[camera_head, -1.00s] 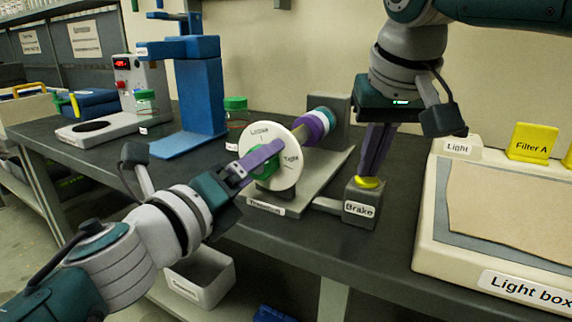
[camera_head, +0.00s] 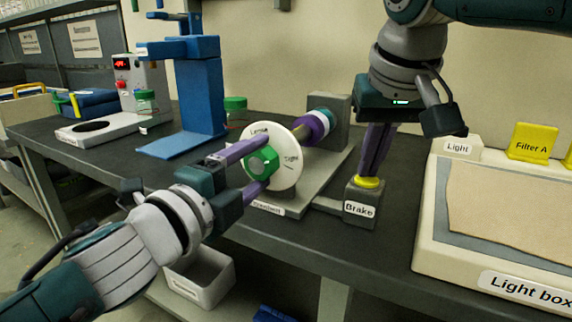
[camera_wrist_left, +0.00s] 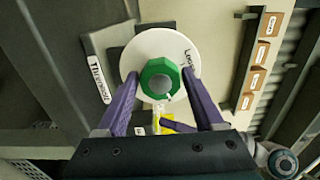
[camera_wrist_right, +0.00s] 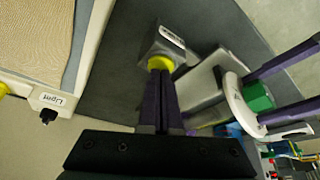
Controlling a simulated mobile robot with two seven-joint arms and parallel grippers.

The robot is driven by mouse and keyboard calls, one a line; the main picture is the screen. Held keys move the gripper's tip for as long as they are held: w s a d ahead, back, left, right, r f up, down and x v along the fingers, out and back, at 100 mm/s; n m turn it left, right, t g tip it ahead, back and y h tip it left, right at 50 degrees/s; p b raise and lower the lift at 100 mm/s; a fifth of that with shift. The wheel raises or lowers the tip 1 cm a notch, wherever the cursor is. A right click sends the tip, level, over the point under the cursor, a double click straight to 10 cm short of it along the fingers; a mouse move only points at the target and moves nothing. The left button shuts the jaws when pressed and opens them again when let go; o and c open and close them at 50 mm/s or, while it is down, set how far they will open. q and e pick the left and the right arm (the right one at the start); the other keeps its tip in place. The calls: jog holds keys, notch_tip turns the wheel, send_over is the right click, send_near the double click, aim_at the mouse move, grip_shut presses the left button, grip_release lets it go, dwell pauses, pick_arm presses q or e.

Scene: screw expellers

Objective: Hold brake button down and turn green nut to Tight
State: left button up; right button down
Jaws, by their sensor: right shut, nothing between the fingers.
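The green nut (camera_head: 262,162) sits at the centre of a white disc (camera_head: 287,170) marked Loose at the top and Tight at the right in the head view. My left gripper (camera_head: 264,163) is open, with one finger above the nut and one below. In the left wrist view the fingers flank the nut (camera_wrist_left: 160,80) with slim gaps. My right gripper (camera_head: 370,176) is shut and empty, pointing down with its tips at the yellow button (camera_head: 368,183) of the grey Brake block (camera_head: 360,207). How far the button is pressed I cannot tell.
The light box (camera_head: 440,255) stands on the bench at the right. A blue stand (camera_head: 200,95) and a hot-plate-like device (camera_head: 95,130) are at the left. A white bin (camera_head: 203,278) is below the bench front. A striped shaft (camera_head: 318,125) runs behind the disc.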

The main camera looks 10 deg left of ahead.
pick_arm(q)
jog(key=c, duration=0.7)
jog(key=m, duration=0.3)
jog(key=shift+m, duration=0.3)
jog(key=shift+c, duration=0.2)
pick_arm(e)
jog(key=shift+f, duration=0.1)
pick_arm(q)
jog(key=m, duration=0.3)
jog(key=shift+m, duration=0.3)
jog(key=o, duration=1)
jog(key=shift+o, duration=0.2)
jog(key=v, duration=0.8)
